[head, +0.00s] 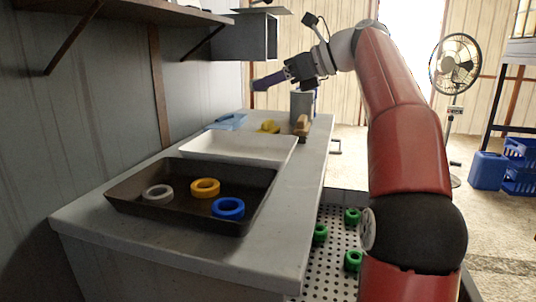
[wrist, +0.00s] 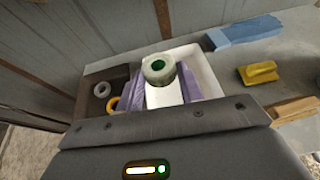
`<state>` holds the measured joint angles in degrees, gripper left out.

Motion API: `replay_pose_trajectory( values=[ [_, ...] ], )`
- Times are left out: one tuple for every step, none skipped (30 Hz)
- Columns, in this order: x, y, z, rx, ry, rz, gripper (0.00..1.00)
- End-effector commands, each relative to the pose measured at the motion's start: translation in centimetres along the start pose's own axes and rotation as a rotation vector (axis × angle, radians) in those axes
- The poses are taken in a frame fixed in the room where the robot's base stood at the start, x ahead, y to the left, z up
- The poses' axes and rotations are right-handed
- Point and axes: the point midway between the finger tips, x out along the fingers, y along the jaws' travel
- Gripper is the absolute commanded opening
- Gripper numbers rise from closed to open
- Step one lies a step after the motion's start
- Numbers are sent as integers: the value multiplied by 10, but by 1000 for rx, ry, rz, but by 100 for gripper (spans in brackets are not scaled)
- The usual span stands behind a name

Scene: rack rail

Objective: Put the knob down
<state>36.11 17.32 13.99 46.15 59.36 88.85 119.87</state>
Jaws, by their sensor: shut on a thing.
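The knob (wrist: 158,68) is a pale, chunky round piece with a green centre. In the wrist view it sits at the ends of the purple fingers of my gripper (wrist: 163,82), which is shut on it. Behind it in that view lies the shallow white tray (wrist: 206,72). In the head view my gripper (head: 264,82) is raised above the far part of the bench. I cannot make out the knob in the head view.
A dark tray (head: 128,203) with grey, yellow and blue rings stands nearest on the grey bench (head: 285,200). Beyond the white tray lie a blue cloth (head: 229,121), a yellow brush (head: 269,127), a wooden block (head: 301,125) and a grey canister (head: 302,103). A shelf overhangs the left wall.

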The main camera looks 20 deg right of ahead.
Motion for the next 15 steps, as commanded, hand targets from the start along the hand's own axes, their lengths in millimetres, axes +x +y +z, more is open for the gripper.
replay_pose_trajectory(
  values=[
    [3,0,-8,5,1,0,10],
    [5,0,-12,6,1,0,10],
    [7,1,-18,4,1,1,10],
    [9,1,-23,5,1,0,10],
    [12,0,-29,6,1,0,10],
    [14,0,-36,5,1,0,10],
    [17,0,-42,5,2,0,10],
    [19,1,-48,6,1,-1,10],
    [23,1,-57,6,1,1,10],
    [26,0,-63,6,1,1,10],
    [28,0,-70,6,1,0,10],
    [32,1,-79,5,1,-1,10],
    [35,0,-85,6,1,1,10],
    [37,0,-91,5,1,0,10],
    [40,1,-98,4,0,0,10]
  ],
)
